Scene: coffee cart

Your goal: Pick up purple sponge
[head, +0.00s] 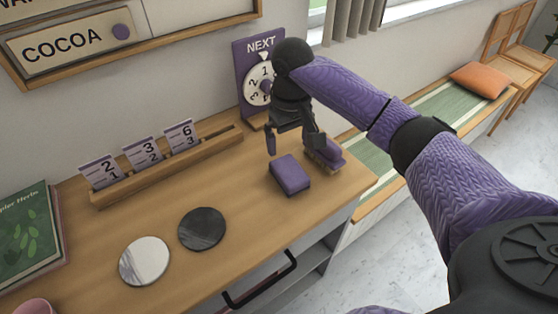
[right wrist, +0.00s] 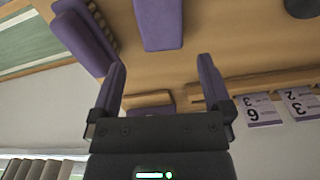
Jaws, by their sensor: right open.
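The purple sponge (head: 290,175) is a block lying on the wooden counter near its right end. In the right wrist view the purple sponge (right wrist: 158,22) shows at the top, beyond the fingertips. My right gripper (head: 295,142) is open and empty, pointing down above and just behind the sponge. Its two purple fingers (right wrist: 162,75) stand apart in the wrist view with bare counter between them. Whether a finger touches anything is unclear. My left gripper is not in view.
A purple item with a tan base (head: 328,152) stands close to the sponge, partly hidden by a finger. Behind are the NEXT dial sign (head: 250,60) and a wooden card rack (head: 165,168). A dark disc (head: 202,229) and a white disc (head: 145,261) lie left on the counter.

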